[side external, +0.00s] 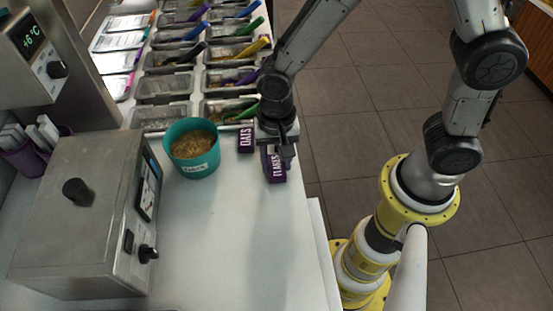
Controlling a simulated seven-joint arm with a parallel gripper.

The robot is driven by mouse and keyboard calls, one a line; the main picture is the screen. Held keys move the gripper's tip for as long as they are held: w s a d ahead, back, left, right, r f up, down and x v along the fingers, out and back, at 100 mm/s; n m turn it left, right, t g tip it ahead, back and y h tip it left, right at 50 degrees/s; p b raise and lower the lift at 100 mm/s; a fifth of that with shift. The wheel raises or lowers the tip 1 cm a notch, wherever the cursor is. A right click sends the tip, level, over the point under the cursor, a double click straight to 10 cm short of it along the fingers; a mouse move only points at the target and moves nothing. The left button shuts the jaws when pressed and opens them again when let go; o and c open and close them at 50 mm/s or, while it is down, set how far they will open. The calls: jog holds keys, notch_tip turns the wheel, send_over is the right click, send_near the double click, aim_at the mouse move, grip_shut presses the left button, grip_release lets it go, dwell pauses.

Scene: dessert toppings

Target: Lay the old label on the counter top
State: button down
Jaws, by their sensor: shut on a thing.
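A purple label with white letters that seem to read "FLAKES" (276,174) is under my gripper (279,157) near the right edge of the counter top (225,235). My gripper points down and is shut on this label; its fingers hide the upper part. I cannot tell whether the label touches the counter. A second purple label reading "OATS" (246,140) is just left of my gripper, near the front of the topping bins. The view does not show which label is the old one.
A teal tub (191,166) of grainy topping stands left of the labels. Rows of topping bins (165,88) with coloured scoops fill the back. A steel machine (85,215) stands at the left. The front middle of the counter is clear.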

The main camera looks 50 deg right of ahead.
aim_at(277, 165)
jog(key=shift+f, duration=0.15)
jog(key=shift+c, duration=1.9)
grip_release()
notch_tip(277, 165, up, 12)
jog(key=r, duration=0.1)
jog(key=s+d+r+n+t, duration=0.2)
jog(key=s+d+r+n, duration=0.1)
jog(key=d, duration=0.4)
jog(key=s+d+r+n+t, duration=0.3)
jog(key=s+d+r+n, duration=0.1)
jog(key=s+d+n, duration=0.2)
jog(key=shift+s+d+r+t, duration=0.15)
jog(key=shift+s+d+t, duration=0.15)
jog(key=shift+s+d, duration=0.7)
jog(key=shift+s+a, duration=0.1)
